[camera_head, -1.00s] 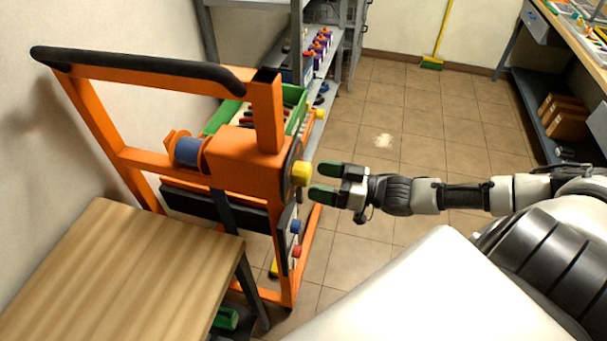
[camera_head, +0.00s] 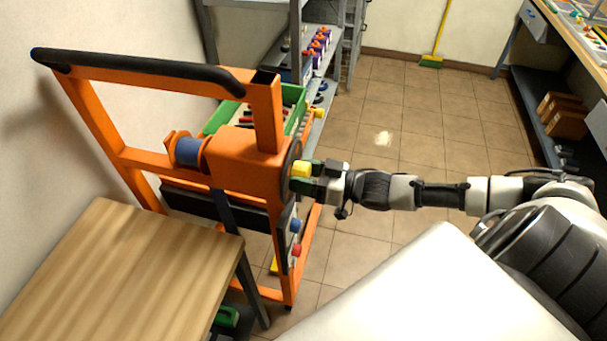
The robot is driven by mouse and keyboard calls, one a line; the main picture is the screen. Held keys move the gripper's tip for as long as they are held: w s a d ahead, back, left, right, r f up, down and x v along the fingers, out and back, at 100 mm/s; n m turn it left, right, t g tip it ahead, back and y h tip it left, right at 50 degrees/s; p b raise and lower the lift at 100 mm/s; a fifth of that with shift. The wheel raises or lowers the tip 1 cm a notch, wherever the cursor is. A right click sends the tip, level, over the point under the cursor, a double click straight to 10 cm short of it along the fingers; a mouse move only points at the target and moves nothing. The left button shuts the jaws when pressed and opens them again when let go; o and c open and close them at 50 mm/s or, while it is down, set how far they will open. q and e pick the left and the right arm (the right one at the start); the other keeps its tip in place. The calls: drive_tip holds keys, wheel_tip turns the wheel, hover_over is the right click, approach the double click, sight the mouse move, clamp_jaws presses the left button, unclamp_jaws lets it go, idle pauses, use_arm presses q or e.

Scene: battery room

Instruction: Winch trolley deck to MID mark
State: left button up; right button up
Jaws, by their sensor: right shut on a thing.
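The orange trolley (camera_head: 265,115) stands upright at left centre, with a black-padded handle (camera_head: 140,66) across its top. Its winch housing (camera_head: 245,158) carries a blue drum (camera_head: 188,151) with a dark strap (camera_head: 222,212) running down. A dark crank disc on the housing's right side bears a yellow knob (camera_head: 300,170). A blue button (camera_head: 295,226) and a red button (camera_head: 296,250) sit on the panel below. I cannot make out the MID mark. My left gripper is not in view.
A wooden table (camera_head: 120,265) is close in front of the trolley at left. A grey shelf (camera_head: 325,65) with a green crate (camera_head: 292,95) stands behind it. A workbench (camera_head: 575,50) is at far right. The tiled floor (camera_head: 400,110) between is clear.

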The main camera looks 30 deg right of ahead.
drive_tip(key=shift+c, duration=0.2)
drive_tip(key=n, duration=0.3)
drive_tip(key=shift+p, duration=0.35)
drive_tip(key=shift+w+d+n, duration=0.1)
drive_tip(key=shift+d+n, duration=0.05)
drive_tip(key=shift+n, duration=1.75)
drive_tip(key=o, duration=0.9)
